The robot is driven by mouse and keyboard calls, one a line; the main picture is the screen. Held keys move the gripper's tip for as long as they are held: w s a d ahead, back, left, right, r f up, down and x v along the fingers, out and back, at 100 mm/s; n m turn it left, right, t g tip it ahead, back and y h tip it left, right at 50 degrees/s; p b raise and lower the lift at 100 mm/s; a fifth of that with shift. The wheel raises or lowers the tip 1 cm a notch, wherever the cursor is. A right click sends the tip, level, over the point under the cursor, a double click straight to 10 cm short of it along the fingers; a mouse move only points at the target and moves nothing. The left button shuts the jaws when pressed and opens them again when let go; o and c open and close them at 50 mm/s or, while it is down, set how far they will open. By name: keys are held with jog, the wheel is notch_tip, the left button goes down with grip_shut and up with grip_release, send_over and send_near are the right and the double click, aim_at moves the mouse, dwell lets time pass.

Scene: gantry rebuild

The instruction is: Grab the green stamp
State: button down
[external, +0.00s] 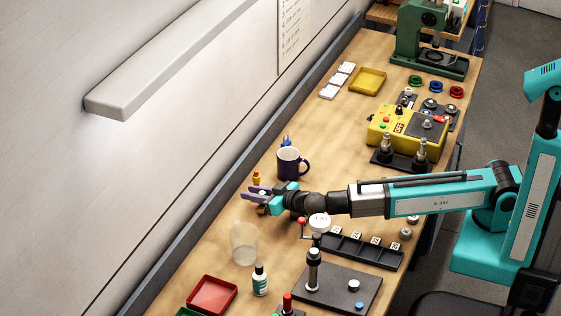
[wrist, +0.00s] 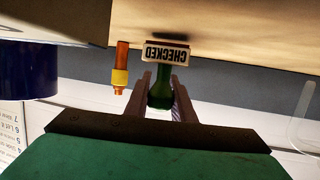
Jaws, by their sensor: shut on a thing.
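The green stamp (wrist: 160,88) has a green handle and a wooden block with a white label reading "CHECKED", upside down in the wrist view. My gripper (wrist: 161,96) has its two purple-grey fingers on either side of the green handle and is shut on it. In the external view my gripper (external: 262,196) is low over the far side of the bench, left of the dark mug. The stamp is mostly hidden by the fingers there. I cannot tell whether its base touches the bench.
An orange and yellow item (wrist: 121,68) stands close beside the stamp. A dark blue mug (external: 290,165) stands near my gripper. A clear cup (external: 244,243) and a small bottle (external: 260,281) are nearer the front. A black compartment tray (external: 362,250) lies to the right.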

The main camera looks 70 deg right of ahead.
notch_tip(320, 180, up, 9)
jog(key=b, duration=0.1)
jog(key=shift+b, duration=0.4)
jog(key=shift+r, duration=0.15)
dwell(0.6)
